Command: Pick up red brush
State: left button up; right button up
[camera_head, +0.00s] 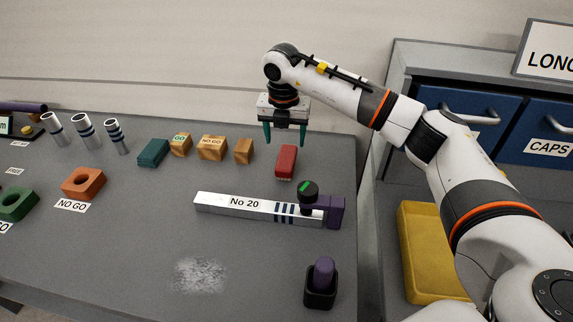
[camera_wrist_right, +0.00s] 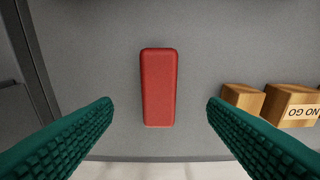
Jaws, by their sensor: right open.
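The red brush (camera_head: 286,161) lies on the grey table toward its back right, with pale bristles showing at its near end. In the right wrist view the red brush (camera_wrist_right: 159,87) lies between the two green fingers, seen from above, apart from both. My right gripper (camera_head: 285,142) is open and empty, pointing down above and slightly behind the brush. Its fingers also show in the right wrist view (camera_wrist_right: 160,103). My left gripper is not in view.
Wooden blocks (camera_head: 211,148) and a green block (camera_head: 153,153) stand left of the brush. A metal bar marked No 20 (camera_head: 232,203) with a purple end (camera_head: 336,211) lies in front. A yellow bin (camera_head: 422,250) sits right of the table edge.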

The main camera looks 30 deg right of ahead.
aim_at(286, 156)
jog(key=f, duration=0.3)
jog(key=shift+w+d+f, duration=0.15)
jog(key=shift+w+f, duration=0.05)
jog(key=shift+f, duration=0.05)
jog(key=shift+d+f+p, duration=0.1)
jog(key=shift+f+p, duration=0.45)
jog(key=f, duration=0.3)
jog(key=f+p, duration=0.1)
jog(key=shift+w+d+f, duration=0.15)
jog(key=shift+w+d, duration=0.1)
jog(key=shift+w, duration=0.1)
jog(key=shift+c, duration=0.6)
jog(key=c, duration=1)
jog(key=shift+o, duration=0.2)
notch_tip(286, 156, up, 10)
jog(key=shift+r+b, duration=0.1)
jog(key=shift+b, duration=0.9)
